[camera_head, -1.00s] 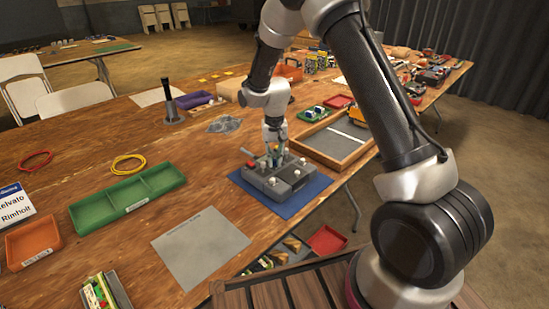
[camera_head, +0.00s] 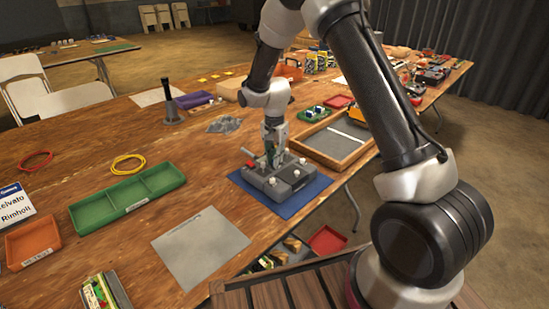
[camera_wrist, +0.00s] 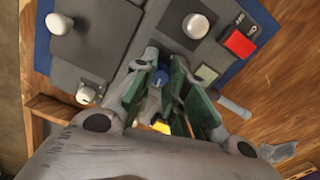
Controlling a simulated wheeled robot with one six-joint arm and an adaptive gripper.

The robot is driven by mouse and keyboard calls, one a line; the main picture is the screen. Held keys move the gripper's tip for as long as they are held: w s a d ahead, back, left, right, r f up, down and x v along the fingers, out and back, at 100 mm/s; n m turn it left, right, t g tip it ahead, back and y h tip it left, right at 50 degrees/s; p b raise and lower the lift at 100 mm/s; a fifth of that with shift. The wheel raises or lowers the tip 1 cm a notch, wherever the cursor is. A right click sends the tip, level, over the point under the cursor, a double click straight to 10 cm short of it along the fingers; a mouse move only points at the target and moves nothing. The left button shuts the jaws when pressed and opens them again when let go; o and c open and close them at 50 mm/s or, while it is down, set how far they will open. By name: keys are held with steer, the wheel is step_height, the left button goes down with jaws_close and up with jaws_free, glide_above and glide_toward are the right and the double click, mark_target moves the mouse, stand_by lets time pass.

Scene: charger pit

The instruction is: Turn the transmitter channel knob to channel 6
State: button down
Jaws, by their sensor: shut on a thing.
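The grey transmitter box (camera_head: 291,184) lies on a blue mat (camera_head: 310,190) near the table's right edge. My gripper (camera_head: 270,160) points down over its far side. In the wrist view my gripper (camera_wrist: 162,88) is shut on a small knob with a blue top (camera_wrist: 161,78). Its green-sided fingers stand on both sides of the knob. The fingers hide most of the knob, and I cannot read a channel mark. Other white knobs (camera_wrist: 195,26) and a red square button (camera_wrist: 239,43) show on the transmitter in the wrist view.
A wooden-framed tray (camera_head: 335,140) stands just right of the transmitter. A green compartment tray (camera_head: 128,199), a grey sheet (camera_head: 201,242) and a yellow cable loop (camera_head: 128,163) lie to the left. The table between them and the mat is clear.

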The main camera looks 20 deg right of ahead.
stand_by(0.4)
steer(key=c, duration=1.4)
jaws_free()
steer(key=shift+o, duration=0.2)
steer(key=shift+r, duration=0.15)
step_height(320, 180, up, 12)
